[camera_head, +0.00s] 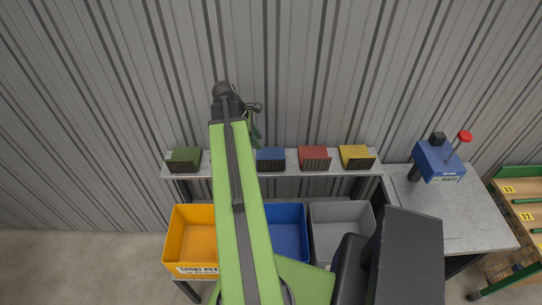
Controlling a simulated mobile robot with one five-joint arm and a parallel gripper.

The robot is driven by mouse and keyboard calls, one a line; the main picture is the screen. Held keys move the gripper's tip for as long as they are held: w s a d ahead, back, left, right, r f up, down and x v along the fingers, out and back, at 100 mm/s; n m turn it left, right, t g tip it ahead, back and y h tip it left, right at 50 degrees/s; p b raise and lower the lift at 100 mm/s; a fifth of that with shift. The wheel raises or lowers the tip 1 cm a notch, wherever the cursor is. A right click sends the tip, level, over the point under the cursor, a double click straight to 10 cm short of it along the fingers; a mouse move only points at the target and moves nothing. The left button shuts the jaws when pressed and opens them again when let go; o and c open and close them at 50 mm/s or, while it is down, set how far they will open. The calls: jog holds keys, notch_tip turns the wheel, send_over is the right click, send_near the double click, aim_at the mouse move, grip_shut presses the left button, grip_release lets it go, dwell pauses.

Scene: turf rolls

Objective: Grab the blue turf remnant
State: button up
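The blue turf remnant (270,159) is a small block with a dark front face. It sits on the narrow grey shelf (225,170), just right of my raised green arm. My gripper (254,121) is small at the far end of the arm, in front of the corrugated wall, and appears above and slightly left of the blue remnant. It looks apart from the remnant, though depth is hard to judge. Its fingers are too small and partly hidden to show whether they are open.
Green (185,160), red (314,159) and yellow (357,157) remnants share the shelf. Below are an orange bin (192,240), a blue bin (288,233) and a grey bin (341,220). A blue device (438,160) stands on the bench at right, beside a wooden rack (525,215).

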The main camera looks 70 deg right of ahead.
aim_at(269, 159)
jog(key=b+x, duration=0.5)
jog(key=x, duration=0.1)
jog(key=b+x, duration=0.5)
jog(key=shift+w+f+b, duration=0.1)
jog(key=shift+f+b, duration=0.25)
jog(key=shift+f, duration=0.15)
jog(key=shift+s+d+f, duration=0.1)
jog(key=shift+s+f, duration=0.1)
jog(key=b+x, duration=0.5)
jog(key=shift+f, duration=0.15)
jog(key=shift+c, duration=0.3)
grip_shut()
